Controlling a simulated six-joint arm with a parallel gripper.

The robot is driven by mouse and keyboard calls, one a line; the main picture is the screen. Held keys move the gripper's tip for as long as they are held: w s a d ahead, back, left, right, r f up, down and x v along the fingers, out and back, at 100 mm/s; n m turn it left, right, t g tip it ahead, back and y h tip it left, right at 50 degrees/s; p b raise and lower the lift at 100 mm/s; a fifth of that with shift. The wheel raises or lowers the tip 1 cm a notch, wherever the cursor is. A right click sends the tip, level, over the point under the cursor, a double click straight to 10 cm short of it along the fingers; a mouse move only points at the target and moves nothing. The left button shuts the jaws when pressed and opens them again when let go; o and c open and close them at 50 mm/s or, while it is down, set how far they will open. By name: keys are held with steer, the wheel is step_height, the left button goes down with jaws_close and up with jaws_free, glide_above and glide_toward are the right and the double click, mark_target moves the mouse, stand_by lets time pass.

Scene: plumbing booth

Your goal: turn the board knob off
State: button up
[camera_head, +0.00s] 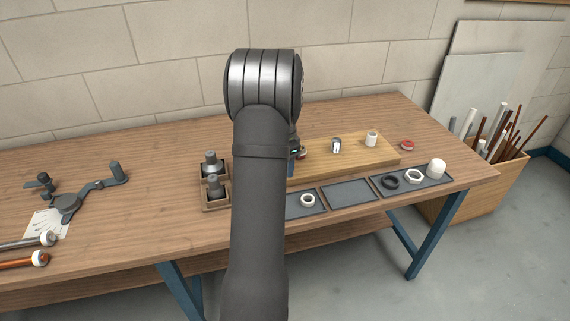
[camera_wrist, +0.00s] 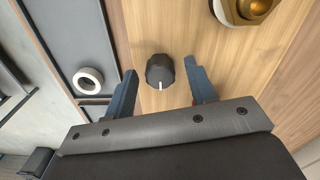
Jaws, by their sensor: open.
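The board knob (camera_wrist: 160,72) is black and round with a white pointer line, mounted on the light wooden board (camera_wrist: 152,22). In the wrist view its line points toward the bottom of the picture, at my gripper's base. My gripper (camera_wrist: 159,67) is open, with one blue finger on each side of the knob and a visible gap on both sides. In the head view the board (camera_head: 350,160) lies on the bench. My arm hides the knob there and most of my gripper (camera_head: 292,163).
A brass fitting (camera_wrist: 252,8) stands on the board near the right finger. A white ring (camera_wrist: 88,80) lies in a dark tray left of the board. In the head view, a metal fitting (camera_head: 336,146) and a white cylinder (camera_head: 371,138) stand on the board; a red disc (camera_head: 407,145) lies beyond its right end.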

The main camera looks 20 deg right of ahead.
steer(key=shift+c, duration=0.4)
steer(key=c, duration=0.9)
steer(key=shift+n, duration=0.3)
steer(key=n, duration=0.3)
steer(key=shift+n, duration=0.3)
steer(key=n, duration=0.4)
steer(key=shift+n, duration=0.3)
steer(key=n, duration=0.4)
steer(key=shift+n, duration=2.5)
